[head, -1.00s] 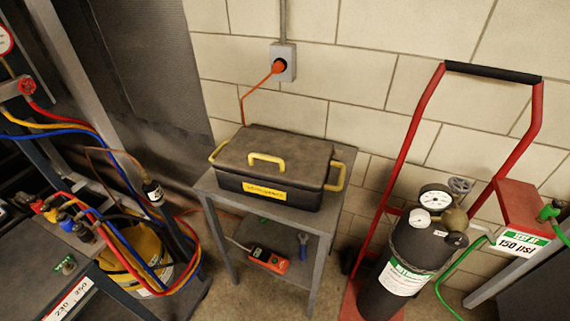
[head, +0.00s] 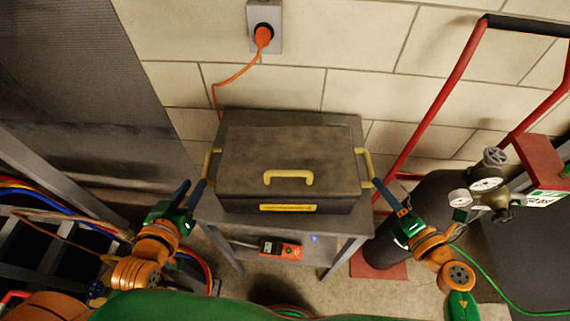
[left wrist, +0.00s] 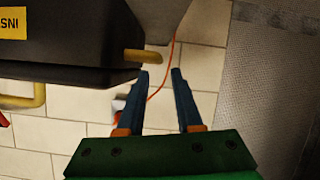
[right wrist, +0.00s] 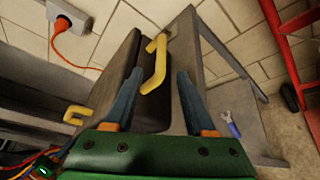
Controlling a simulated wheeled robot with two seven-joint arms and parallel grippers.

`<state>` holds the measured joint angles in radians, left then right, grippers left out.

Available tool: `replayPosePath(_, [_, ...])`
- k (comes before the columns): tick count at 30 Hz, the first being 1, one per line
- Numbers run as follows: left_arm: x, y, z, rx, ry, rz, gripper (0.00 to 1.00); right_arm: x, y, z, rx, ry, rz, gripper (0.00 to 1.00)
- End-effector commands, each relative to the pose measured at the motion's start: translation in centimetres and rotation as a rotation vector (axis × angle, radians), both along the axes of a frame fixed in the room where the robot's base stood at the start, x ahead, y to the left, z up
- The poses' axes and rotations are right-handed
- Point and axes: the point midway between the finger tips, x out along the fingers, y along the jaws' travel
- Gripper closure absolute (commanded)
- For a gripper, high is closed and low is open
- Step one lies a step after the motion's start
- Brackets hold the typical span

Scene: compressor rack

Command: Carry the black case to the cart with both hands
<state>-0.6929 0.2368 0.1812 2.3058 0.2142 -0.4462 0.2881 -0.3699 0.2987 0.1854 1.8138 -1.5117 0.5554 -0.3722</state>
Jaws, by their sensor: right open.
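The black case (head: 290,160) sits on a grey stand (head: 352,226), with a yellow handle on its front, a yellow label and yellow handles at both ends. My left gripper (head: 195,185) is open beside the left end handle (head: 209,163). In the left wrist view that handle (left wrist: 144,56) shows near one fingertip, not clearly between the fingers. My right gripper (head: 380,188) is open at the right end handle (head: 364,166). In the right wrist view this handle (right wrist: 155,66) appears between the fingers; contact cannot be told.
An orange meter (head: 291,251) lies on the stand's lower shelf. An orange plug and cord (head: 263,38) hang from a wall outlet behind. A red hand truck (head: 448,85) and a dark cylinder with gauges (head: 425,213) stand close at right. Hoses and a rack are at left.

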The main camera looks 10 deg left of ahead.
Motion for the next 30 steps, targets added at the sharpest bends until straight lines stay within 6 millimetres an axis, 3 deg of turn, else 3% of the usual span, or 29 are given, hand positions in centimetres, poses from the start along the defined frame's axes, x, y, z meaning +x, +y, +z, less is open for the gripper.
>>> replayPosePath(8, [1.1, 0.0, -0.5, 0.000, -0.002, -0.001, 0.65, 0.6, 0.3, -0.2, 0.006, 0.002, -0.003, 0.45])
replayPosePath(21, [8.8, 0.1, -3.6, 0.001, 0.000, 0.000, 0.65, 4.9, 2.3, -1.3, 0.007, 0.003, -0.004, 0.45])
replayPosePath(30, [11.1, 0.1, -4.6, 0.002, 0.000, -0.001, 0.65, 6.2, 3.0, -1.7, 0.007, 0.003, -0.003, 0.45])
